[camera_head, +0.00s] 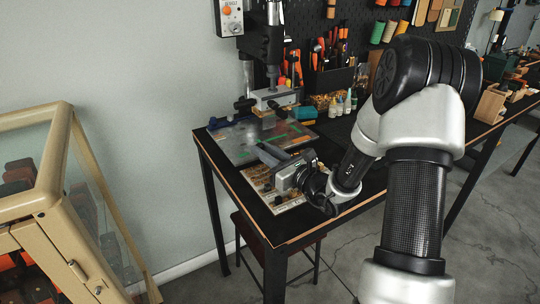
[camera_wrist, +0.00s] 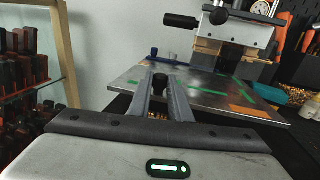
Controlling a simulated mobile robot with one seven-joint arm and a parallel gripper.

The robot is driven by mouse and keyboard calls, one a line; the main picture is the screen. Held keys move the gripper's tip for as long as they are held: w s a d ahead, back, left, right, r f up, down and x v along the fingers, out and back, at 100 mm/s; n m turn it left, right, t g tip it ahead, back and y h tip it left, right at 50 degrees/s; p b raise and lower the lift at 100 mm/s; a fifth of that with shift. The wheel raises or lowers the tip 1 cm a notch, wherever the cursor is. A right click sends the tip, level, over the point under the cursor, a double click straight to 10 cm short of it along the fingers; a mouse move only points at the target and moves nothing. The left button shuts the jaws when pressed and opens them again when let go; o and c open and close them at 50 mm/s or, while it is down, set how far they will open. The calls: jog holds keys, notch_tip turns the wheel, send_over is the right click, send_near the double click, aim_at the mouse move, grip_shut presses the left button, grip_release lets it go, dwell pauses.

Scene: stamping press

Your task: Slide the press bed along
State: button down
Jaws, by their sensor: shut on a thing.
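The stamping press (camera_head: 272,98) stands at the left end of the dark workbench. Its bed (camera_head: 236,146) is a flat grey metal plate with green and orange marks, lying under the press head. In the wrist view the bed (camera_wrist: 208,84) stretches beyond my fingers, below the press head (camera_wrist: 236,36). My gripper (camera_head: 266,152) reaches in from the right to the front edge of the bed. In the wrist view my gripper (camera_wrist: 160,88) is shut on a small black knob (camera_wrist: 160,80) at the bed's near edge. In the head view the knob is hidden by the fingers.
A board with small pieces (camera_head: 284,194) lies on the bench below my gripper. Small bottles (camera_head: 340,104) and a tray of bits stand right of the press. A glass display case (camera_head: 40,205) stands at the left. A stool (camera_head: 262,238) is under the bench.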

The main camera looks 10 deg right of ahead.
jog(key=shift+s+a+v, duration=0.2)
jog(key=shift+a+v, duration=0.15)
jog(key=shift+v, duration=2.1)
jog(key=shift+s+a+v, duration=0.2)
jog(key=shift+a+v, duration=0.15)
jog(key=shift+v, duration=2.15)
jog(key=shift+s+a+v, duration=0.15)
jog(key=shift+a+v, duration=0.2)
jog(key=shift+v, duration=2.1)
jog(key=shift+p+v, duration=0.75)
jog(key=shift+v, duration=0.55)
jog(key=c, duration=1.6)
grip_release()
jog(key=shift+s+a+f, duration=0.1)
jog(key=shift+s+a, duration=0.05)
jog(key=shift+a, duration=0.1)
jog(key=shift+o, duration=0.2)
